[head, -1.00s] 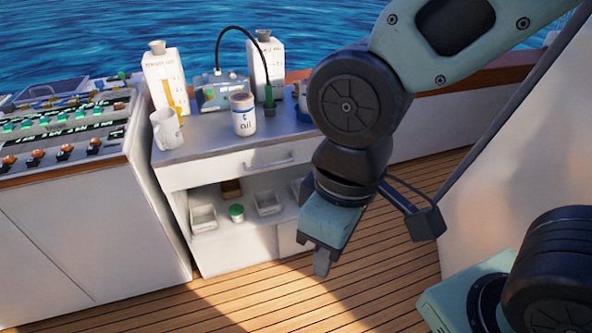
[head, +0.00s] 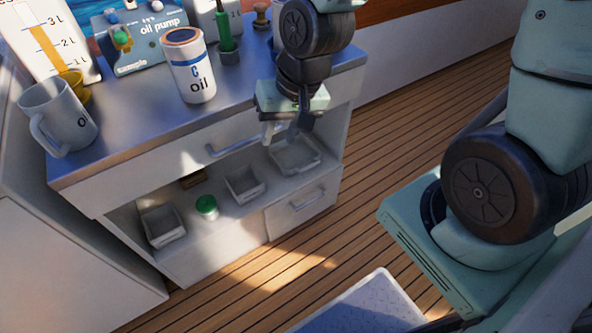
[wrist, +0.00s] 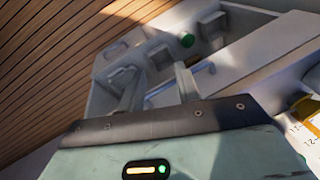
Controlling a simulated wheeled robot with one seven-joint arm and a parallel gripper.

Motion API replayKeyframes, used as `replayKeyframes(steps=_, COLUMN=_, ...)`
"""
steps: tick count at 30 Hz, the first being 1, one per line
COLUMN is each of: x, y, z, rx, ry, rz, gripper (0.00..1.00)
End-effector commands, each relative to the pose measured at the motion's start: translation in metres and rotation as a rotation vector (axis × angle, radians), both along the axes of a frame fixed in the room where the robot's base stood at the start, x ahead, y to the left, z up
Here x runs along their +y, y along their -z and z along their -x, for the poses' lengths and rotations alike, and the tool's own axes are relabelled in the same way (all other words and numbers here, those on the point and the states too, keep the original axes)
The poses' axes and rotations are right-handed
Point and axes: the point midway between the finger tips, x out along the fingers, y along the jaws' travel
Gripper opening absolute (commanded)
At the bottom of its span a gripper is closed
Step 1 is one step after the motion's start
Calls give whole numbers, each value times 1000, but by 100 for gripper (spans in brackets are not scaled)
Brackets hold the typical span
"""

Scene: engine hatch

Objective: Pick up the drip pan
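Three open pale trays stand on the low shelf under the counter: a left one (head: 162,224), a middle one (head: 243,184) and a wider, shallower right one (head: 296,156). The wide one looks most like a drip pan, but no label confirms it. My gripper (head: 284,132) is in front of the counter's right part, above the wide tray and apart from it as far as I can tell. In the wrist view my gripper (wrist: 160,82) has its two fingers spread with nothing held between them. The fingers partly hide the shelf there.
A drawer handle (head: 235,145) juts out above the shelf. A green-lidded jar (head: 207,207) stands between the left and middle trays. On the counter are an oil can (head: 193,72), a mug (head: 62,118) and an oil pump (head: 145,40). The wooden deck (head: 385,130) on the right is clear.

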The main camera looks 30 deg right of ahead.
Motion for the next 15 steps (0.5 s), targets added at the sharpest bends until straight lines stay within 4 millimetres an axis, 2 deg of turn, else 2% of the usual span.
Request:
replayKeyframes(steps=1, x=-16, y=46, z=-13, rx=-1, ry=111, rz=-28, gripper=34)
replayKeyframes(steps=6, x=-70, y=130, z=-50, rx=-41, ry=484, rz=-127, gripper=34)
replayKeyframes(steps=12, x=-142, y=216, z=-77, rx=-105, ry=904, rz=-239, gripper=34)
replayKeyframes(steps=15, x=-172, y=245, z=-82, rx=-136, ry=1065, rz=-281, gripper=34)
